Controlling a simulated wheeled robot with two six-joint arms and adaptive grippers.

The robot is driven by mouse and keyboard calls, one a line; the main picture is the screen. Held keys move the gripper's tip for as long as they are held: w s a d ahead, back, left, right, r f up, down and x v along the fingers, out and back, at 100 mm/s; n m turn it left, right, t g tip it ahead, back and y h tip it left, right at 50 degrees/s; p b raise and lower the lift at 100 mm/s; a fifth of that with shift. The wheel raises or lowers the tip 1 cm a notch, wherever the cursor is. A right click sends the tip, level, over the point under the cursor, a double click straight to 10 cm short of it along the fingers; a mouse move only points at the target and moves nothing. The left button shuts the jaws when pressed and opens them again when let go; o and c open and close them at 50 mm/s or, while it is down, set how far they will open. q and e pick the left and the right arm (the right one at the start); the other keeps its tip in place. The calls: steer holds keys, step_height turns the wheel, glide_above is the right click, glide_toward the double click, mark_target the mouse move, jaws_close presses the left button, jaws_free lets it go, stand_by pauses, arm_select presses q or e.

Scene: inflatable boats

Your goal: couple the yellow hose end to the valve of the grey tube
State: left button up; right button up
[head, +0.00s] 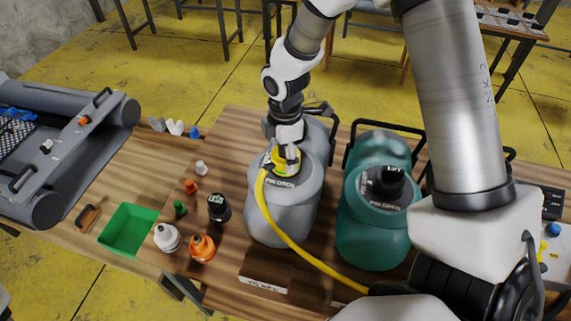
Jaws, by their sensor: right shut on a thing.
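The grey tube (262,220) stands on the wooden table near the middle, with a "PIN OPEN" label on its top. My right gripper (284,163) is over the top of the grey tube, shut on the yellow hose end (268,164). The hose end is at the valve position, and gripper and hose hide the valve. I cannot tell whether the hose end is seated on the valve or just above it. The yellow hose (285,237) runs from there down across the front of the grey tube to the lower right. My left gripper is not in view.
A green tube (372,235) with a black valve cap (390,180) stands close on the right. Several small caps and bottles, such as an orange one (202,248), lie to the left, with a green tray (126,229). A grey boat (75,150) lies at far left.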

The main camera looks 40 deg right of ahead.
steer(key=shift+m, duration=0.8)
steer(key=o, duration=1.3)
steer(key=shift+c, duration=0.2)
step_height(320, 180, up, 12)
steer(key=shift+r, duration=0.1)
